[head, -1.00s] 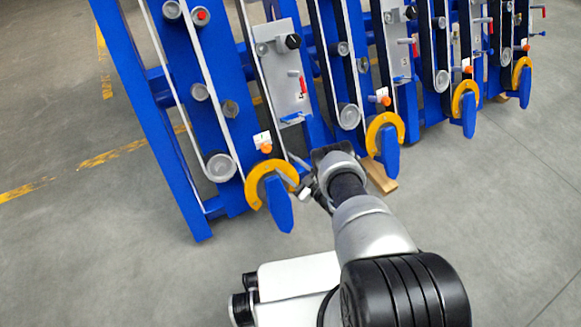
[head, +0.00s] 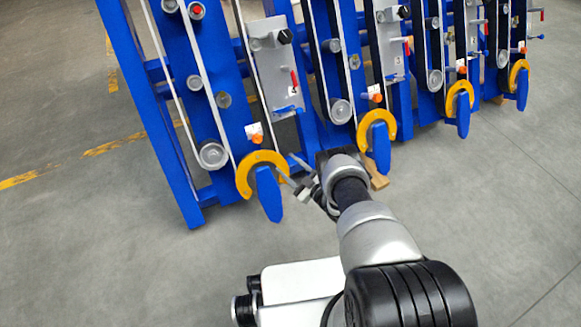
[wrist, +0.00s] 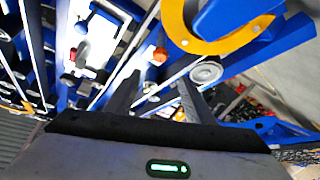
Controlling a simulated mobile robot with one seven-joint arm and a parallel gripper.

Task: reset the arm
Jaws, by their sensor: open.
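My gripper (head: 303,184) is at the end of my arm, low in front of the blue harvester chassis (head: 180,125). In the head view it is just right of the nearest orange curved guard (head: 247,172), and that view is too small to show any contact. In the wrist view my gripper (wrist: 158,88) has its two dark fingers apart, with nothing held between them. The orange guard (wrist: 205,42) shows above the fingers there, with a grey roller (wrist: 206,71) close to the right finger.
The chassis has several repeated blue row units with rollers, belts, red levers (head: 294,80) and orange knobs. A wooden block (head: 378,181) lies on the floor behind my wrist. The grey floor (head: 90,240) is clear at left and right.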

